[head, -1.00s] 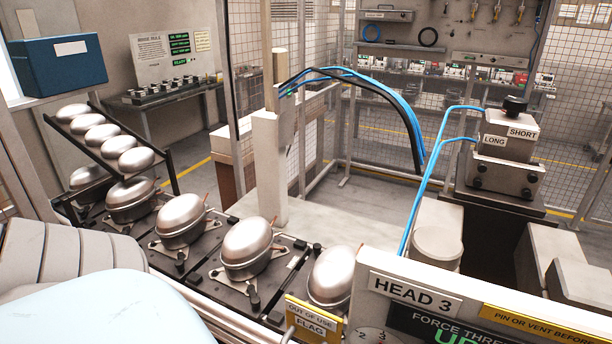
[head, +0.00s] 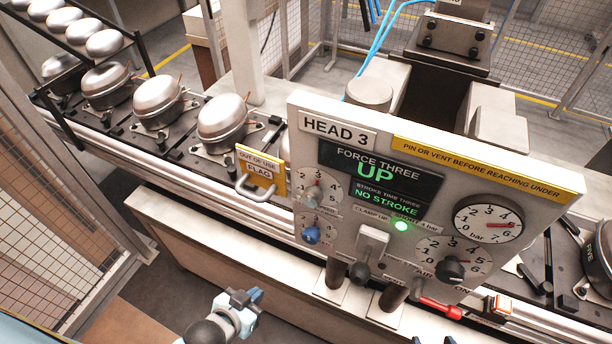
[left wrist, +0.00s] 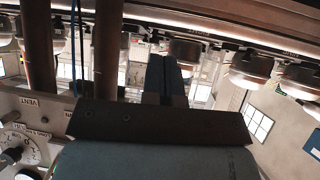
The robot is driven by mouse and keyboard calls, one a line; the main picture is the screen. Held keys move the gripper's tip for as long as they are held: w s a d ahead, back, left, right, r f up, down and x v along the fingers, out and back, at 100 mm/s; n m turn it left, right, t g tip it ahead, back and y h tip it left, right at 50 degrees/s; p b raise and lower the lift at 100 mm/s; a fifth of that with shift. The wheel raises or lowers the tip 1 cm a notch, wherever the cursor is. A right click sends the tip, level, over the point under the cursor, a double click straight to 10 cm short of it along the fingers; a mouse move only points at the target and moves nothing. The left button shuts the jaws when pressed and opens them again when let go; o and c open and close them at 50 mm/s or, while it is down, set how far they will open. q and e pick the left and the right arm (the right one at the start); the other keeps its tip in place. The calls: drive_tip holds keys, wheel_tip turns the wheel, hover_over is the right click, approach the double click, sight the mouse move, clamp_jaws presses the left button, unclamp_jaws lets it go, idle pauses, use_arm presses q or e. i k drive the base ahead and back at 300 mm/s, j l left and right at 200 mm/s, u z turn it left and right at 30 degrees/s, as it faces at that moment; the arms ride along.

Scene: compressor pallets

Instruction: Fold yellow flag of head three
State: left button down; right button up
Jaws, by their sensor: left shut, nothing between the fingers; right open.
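The yellow flag (head: 262,172), marked OUT OF USE FLAG, stands at the left edge of the HEAD 3 panel (head: 330,124) in the head view. Its face is toward me, and a grey loop handle (head: 256,188) sticks out at its front. My left gripper (head: 250,298) is low in the head view, below the flag and well apart from it, shut and empty. Its closed dark fingers (left wrist: 165,78) show in the left wrist view, where the flag cannot be made out. Only a small tip of my right gripper (head: 416,340) shows at the bottom edge.
The panel carries dials, a green lamp (head: 401,226), a black knob (head: 449,270) and a red lever (head: 440,308). Dark posts stand under it. Silver compressors (head: 222,120) line the conveyor behind. Floor is open at the lower left.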

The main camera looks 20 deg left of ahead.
sight(268, 172)
drive_tip(key=i+j+u, duration=0.2)
drive_tip(key=u, duration=0.55)
